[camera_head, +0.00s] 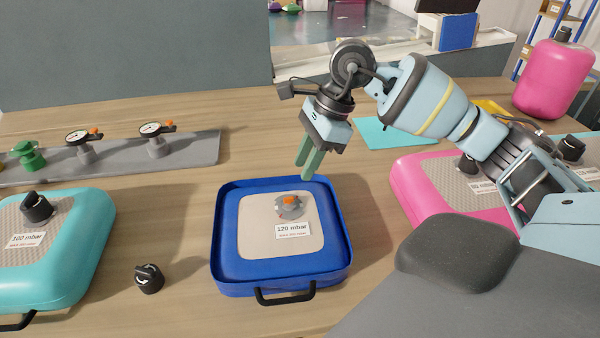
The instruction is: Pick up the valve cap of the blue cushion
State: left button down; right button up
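The blue cushion (228,232) lies on the wooden table in the middle, with a label reading 120 mbar and a black handle at its front. Its grey valve (289,207) is uncapped and shows an orange centre. A black valve cap (149,278) rests on the table between the blue cushion and the teal cushion, apart from both. My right gripper (306,170) points down above the back of the blue cushion, behind the valve. Its green fingers are close together with nothing seen between them; whether they are shut is unclear. My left gripper is out of view.
A teal cushion (85,240) with a black cap (36,207) stands at left, a pink cushion (430,190) at right. A grey board (190,150) with gauges (153,134) lies at back left. A flat turquoise sheet (395,133) lies behind my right arm.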

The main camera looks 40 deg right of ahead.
aim_at(148, 278)
jog(key=k, duration=1)
